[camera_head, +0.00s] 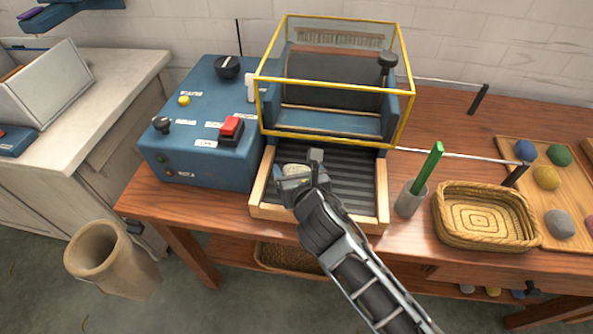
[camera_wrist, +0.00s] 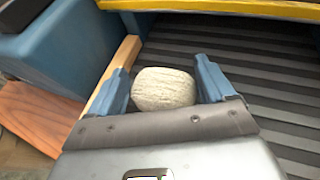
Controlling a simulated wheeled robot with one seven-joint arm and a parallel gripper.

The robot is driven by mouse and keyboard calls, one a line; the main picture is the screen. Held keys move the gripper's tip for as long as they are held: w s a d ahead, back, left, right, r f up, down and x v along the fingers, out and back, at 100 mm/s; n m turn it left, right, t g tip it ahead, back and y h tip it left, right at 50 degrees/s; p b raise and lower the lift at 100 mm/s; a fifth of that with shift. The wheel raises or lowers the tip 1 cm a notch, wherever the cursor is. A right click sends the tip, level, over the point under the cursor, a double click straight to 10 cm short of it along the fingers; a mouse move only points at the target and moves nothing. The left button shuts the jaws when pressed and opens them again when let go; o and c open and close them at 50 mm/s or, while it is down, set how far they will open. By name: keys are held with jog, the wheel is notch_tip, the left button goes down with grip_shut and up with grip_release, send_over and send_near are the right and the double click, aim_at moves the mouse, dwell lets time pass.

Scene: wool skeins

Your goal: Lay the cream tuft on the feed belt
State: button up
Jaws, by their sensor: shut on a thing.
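The cream tuft (camera_wrist: 163,89) is a pale rounded lump between the two blue fingers of my gripper (camera_wrist: 165,85). In the head view the tuft (camera_head: 297,170) shows at the tip of my gripper (camera_head: 298,178), over the left part of the feed belt. My gripper is shut on the tuft. The feed belt (camera_head: 350,190) is dark and ribbed, with light wooden side rails, and runs under the yellow-framed guard. I cannot tell whether the tuft touches the belt.
The yellow-framed clear guard (camera_head: 337,18) stands over the drum behind the belt. A blue control box (camera_head: 190,125) with a red switch is at left. A grey cup (camera_head: 408,200) with a green stick and a wicker basket (camera_head: 447,228) stand at right. Coloured tufts lie on a wooden board (camera_head: 522,160).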

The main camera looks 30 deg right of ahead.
jog(key=shift+f, duration=0.2)
jog(key=o, duration=0.9)
jog(key=shift+c, duration=0.2)
jog(key=shift+r, duration=0.15)
jog(key=v, duration=1.2)
